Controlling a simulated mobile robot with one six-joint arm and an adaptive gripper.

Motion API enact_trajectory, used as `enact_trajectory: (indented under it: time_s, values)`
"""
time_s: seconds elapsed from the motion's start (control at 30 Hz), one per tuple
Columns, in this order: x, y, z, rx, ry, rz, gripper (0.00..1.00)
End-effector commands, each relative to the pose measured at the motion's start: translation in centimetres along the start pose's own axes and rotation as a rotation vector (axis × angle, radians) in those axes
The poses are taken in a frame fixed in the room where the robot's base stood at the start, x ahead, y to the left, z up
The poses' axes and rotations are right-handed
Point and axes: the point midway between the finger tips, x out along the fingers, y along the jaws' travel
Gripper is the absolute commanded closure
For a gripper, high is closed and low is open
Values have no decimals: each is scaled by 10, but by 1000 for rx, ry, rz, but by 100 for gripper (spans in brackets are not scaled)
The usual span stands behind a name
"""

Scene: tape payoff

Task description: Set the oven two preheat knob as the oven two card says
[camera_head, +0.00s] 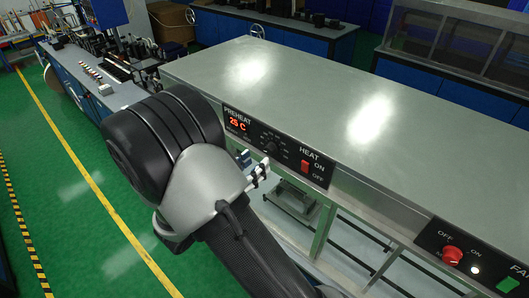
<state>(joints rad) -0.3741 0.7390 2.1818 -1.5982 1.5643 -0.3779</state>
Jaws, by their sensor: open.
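A black control panel (233,113) on the front edge of a long metal bench is marked PREHEAT and HEAT. Its red display (237,124) reads 25 C. A small dark preheat knob (270,147) sits right of the display, with marks around it too small to read. No label shows which oven this is, and I see no oven two card. My gripper (261,171) is open just below the knob, in front of the panel. It looks empty and apart from the knob, though the gap is hard to judge. My arm hides part of the bench front.
A red heat switch (305,167) with ON and OFF marks is close to the right of the knob. Another panel at lower right has a red button (453,253) and a green button (508,285). The metal bench top (310,80) is clear.

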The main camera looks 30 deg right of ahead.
Motion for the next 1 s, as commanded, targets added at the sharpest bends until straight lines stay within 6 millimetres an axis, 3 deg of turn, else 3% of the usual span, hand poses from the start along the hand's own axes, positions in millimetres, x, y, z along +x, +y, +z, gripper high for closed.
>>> enact_trajectory:
  time_s: [0.1, 0.33, 0.7, 1.0]
  values:
    - [24, -1, 1, 0, 0, -5, 55]
    - [50, 0, 0, 0, 1, -2, 55]
    - [55, 0, 0, 0, 0, 0, 55]
    - [55, 0, 0, 0, 0, 0, 75]
